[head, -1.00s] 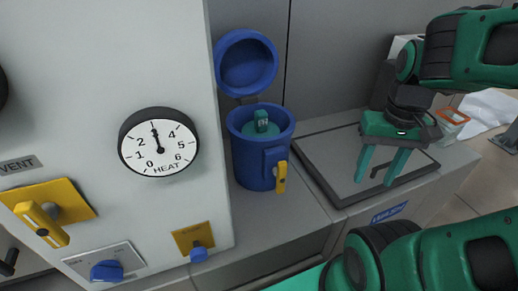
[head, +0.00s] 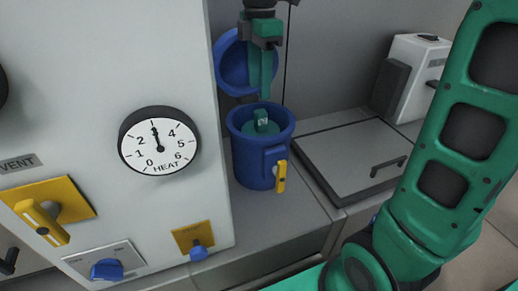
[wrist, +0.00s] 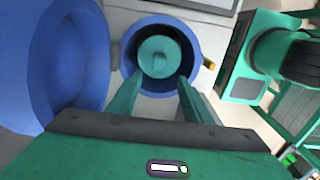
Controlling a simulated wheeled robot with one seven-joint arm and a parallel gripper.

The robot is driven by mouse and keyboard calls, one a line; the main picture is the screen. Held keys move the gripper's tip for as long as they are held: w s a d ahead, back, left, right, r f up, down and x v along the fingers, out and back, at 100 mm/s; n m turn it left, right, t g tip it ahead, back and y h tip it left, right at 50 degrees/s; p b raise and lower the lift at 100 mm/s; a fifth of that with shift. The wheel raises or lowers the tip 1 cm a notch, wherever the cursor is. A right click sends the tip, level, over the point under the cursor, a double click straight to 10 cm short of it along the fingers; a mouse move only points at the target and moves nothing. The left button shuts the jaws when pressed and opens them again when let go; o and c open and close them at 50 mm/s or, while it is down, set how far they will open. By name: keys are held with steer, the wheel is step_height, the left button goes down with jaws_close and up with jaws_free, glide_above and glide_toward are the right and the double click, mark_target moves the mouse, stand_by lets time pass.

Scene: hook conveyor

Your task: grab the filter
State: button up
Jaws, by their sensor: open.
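The filter (head: 264,126) is a teal round piece with a small raised handle, seated inside a blue canister (head: 259,164) whose lid (head: 231,62) is swung open behind it. The filter also shows in the wrist view (wrist: 159,57), inside the canister's ring between and beyond my fingertips. My gripper (head: 262,97) points down above the canister, with its fingertips close over the handle. In the wrist view my gripper (wrist: 157,80) has its two fingers spread apart with nothing between them. I cannot tell whether a fingertip touches the filter.
A white panel with a heat dial (head: 158,141) and yellow switches stands close on the left. A flat grey hatch with a handle (head: 350,152) lies right of the canister. A white box (head: 411,78) stands at the back right. The open lid is close beside my gripper.

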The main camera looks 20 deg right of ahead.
mark_target(260, 111)
steer(key=f, duration=0.9)
steer(key=shift+w+d+f, duration=0.15)
steer(key=shift+d+f, duration=0.1)
steer(key=shift+f, duration=0.05)
jaws_close()
